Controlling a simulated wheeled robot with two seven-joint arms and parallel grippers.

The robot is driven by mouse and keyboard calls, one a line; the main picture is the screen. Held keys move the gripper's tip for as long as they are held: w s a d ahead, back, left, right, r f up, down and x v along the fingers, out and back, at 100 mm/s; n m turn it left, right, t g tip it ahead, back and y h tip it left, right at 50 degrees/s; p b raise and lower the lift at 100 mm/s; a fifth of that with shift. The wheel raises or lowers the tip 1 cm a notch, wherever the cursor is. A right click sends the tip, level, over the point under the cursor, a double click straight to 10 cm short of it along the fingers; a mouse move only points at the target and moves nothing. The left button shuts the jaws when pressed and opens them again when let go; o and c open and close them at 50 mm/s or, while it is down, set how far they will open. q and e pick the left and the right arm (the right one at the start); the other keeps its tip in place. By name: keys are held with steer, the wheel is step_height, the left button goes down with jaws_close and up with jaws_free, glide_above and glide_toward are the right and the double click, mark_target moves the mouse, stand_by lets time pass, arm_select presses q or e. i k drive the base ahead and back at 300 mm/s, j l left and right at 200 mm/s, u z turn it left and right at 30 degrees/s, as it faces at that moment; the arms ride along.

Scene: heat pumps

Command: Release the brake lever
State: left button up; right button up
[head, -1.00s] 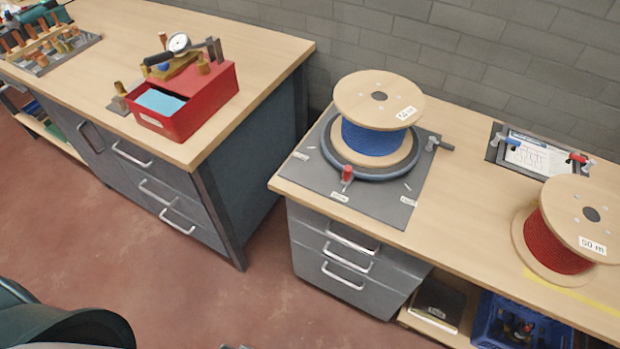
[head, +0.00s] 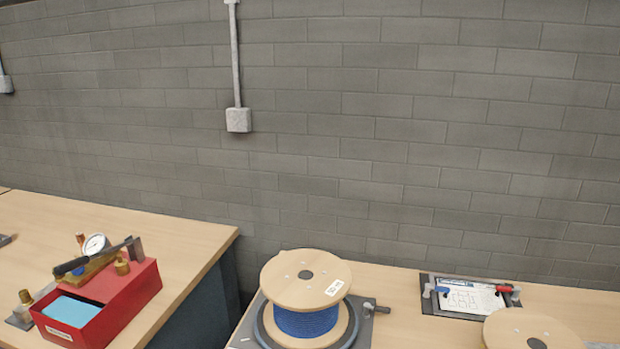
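A cable reel (head: 305,322) with blue cable and pale wooden flanges sits on a round dark turntable (head: 263,330) at the bottom middle of the head view. A grey handle with a dark grip (head: 376,308) sticks out to the right of the turntable. I cannot tell whether it is the brake lever. The front of the turntable is cut off by the lower edge, and no red-knobbed lever is visible. Neither of my grippers is in view.
A red box (head: 105,300) with a gauge (head: 95,244) stands on the left bench (head: 185,238). A gap separates the two benches. A framed sheet (head: 468,299) and another reel (head: 530,330) are at right. A grey brick wall (head: 400,130) rises behind.

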mark_target(367, 305)
steer(key=k+l+z, duration=0.15)
steer(key=l, duration=0.2)
steer(key=k+l+z, duration=0.15)
steer(key=l, duration=0.25)
steer(key=k+l+z, duration=0.15)
steer(key=l, duration=0.25)
